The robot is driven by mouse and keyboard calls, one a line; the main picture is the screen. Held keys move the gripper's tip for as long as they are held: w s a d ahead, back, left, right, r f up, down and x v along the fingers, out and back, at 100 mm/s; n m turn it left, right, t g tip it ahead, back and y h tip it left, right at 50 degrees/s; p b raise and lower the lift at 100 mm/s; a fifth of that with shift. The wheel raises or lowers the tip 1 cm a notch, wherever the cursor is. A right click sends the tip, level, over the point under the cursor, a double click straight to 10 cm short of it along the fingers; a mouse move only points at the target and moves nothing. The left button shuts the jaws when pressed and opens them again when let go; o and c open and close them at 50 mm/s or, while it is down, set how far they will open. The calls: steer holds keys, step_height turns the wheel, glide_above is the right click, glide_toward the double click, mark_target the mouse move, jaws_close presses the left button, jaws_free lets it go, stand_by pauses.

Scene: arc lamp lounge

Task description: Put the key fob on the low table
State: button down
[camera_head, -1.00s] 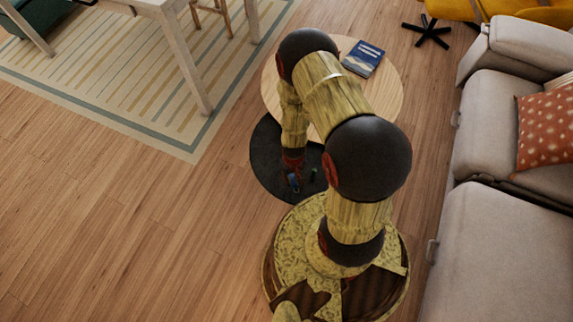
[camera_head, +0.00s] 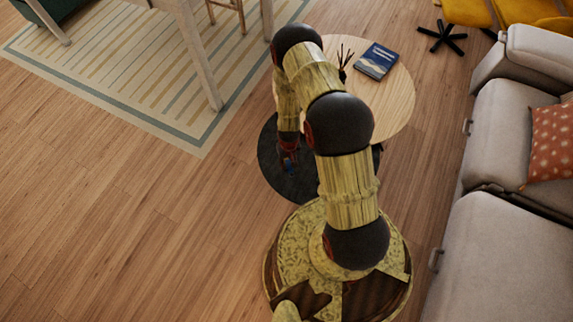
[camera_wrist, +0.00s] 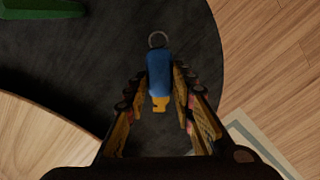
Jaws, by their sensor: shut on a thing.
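The key fob (camera_wrist: 159,72) is blue with a metal ring at one end and a yellow part at the other. My gripper (camera_wrist: 160,98) is shut on it, with the fingers on either side and the ring pointing away. In the head view my gripper (camera_head: 288,156) and the blue fob (camera_head: 287,168) are over the dark round table (camera_head: 292,188). A light wood round table (camera_head: 395,100) stands behind it and overlaps it; its rim also shows at lower left in the wrist view (camera_wrist: 40,140). My arm hides part of both tables.
A blue book (camera_head: 377,60) and a dark holder with sticks (camera_head: 343,65) stand on the wood table. A green object (camera_wrist: 40,8) is on the dark table. A grey sofa (camera_head: 500,240) is at right, a striped rug (camera_head: 120,70) at left.

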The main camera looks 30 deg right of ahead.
mark_target(287, 160)
steer(key=shift+w+f, duration=0.9)
steer(key=shift+f, duration=0.25)
steer(key=shift+w+d+f, duration=0.1)
steer(key=shift+f, duration=0.25)
steer(key=shift+f+b, duration=0.7)
steer(key=shift+f, duration=0.6)
steer(key=shift+f, duration=0.1)
steer(key=c, duration=1.6)
jaws_free()
steer(key=shift+o, duration=0.5)
